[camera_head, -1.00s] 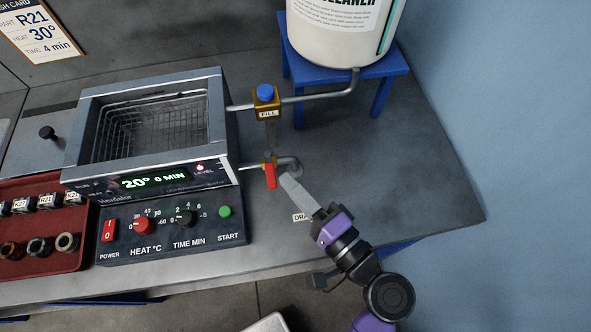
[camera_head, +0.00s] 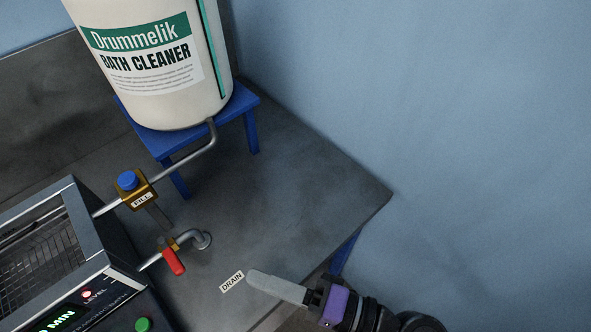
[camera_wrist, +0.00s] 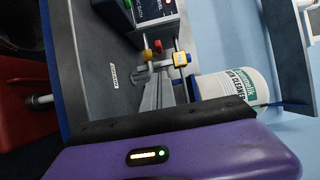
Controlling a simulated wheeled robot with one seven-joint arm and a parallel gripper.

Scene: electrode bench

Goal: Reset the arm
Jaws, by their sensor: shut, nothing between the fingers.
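My gripper (camera_head: 280,289) is shut and empty, near the front edge of the bench at the right, with its tip beside the DRAIN label (camera_head: 232,282). It is apart from the red drain handle (camera_head: 173,262), which hangs from the drain pipe on the bath's side. The purple body of my gripper fills the bottom of the wrist view, where the red handle (camera_wrist: 158,46) also shows. No held object shows in either view.
The bath (camera_head: 88,214) is at lower left, partly cut off. The blue-knobbed FILL valve (camera_head: 137,197) joins it to the Bath Cleaner drum (camera_head: 195,95) on a blue stand (camera_head: 251,131). The bench's right part (camera_head: 300,200) is clear.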

